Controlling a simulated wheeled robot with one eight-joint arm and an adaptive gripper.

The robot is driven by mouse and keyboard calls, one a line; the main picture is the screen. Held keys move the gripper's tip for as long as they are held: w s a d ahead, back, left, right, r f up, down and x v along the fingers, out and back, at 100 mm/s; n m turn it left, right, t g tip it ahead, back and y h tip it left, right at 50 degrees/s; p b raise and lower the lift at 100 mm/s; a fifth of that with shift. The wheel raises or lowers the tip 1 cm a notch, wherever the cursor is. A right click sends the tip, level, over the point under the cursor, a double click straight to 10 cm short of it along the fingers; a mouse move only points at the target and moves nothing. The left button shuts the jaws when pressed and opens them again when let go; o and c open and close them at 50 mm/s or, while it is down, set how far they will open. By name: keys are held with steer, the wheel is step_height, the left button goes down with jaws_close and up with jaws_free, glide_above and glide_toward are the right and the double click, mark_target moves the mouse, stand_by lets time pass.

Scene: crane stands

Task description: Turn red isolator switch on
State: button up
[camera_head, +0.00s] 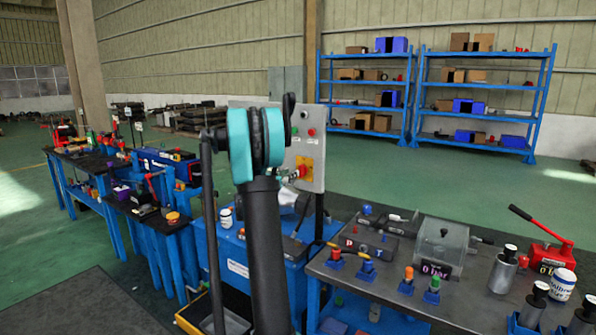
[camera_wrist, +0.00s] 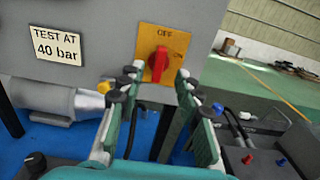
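The red isolator switch (camera_wrist: 158,62) sits on a yellow plate (camera_wrist: 176,42) on a grey panel (camera_wrist: 105,22). Its handle stands near vertical, with OFF printed above it; a faint mark to its right is hard to read. In the head view the switch (camera_head: 300,172) shows on the panel (camera_head: 313,132), just right of my arm. My gripper (camera_wrist: 157,84) is open, one finger on each side and a little below the switch in the wrist view. Nothing is between the fingers, and they appear apart from the handle. In the head view the gripper is hidden behind my arm.
A label reading TEST AT 40 bar (camera_wrist: 57,45) is on the panel, above a grey cylinder (camera_wrist: 55,98). Small red and green buttons (camera_head: 311,132) sit above the switch. A workbench (camera_head: 385,287) with valves and gauges stands at the right. Open green floor lies behind.

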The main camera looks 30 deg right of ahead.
mark_target(300, 169)
steer(key=x, duration=0.7)
steer(key=shift+d, duration=0.2)
jaws_close()
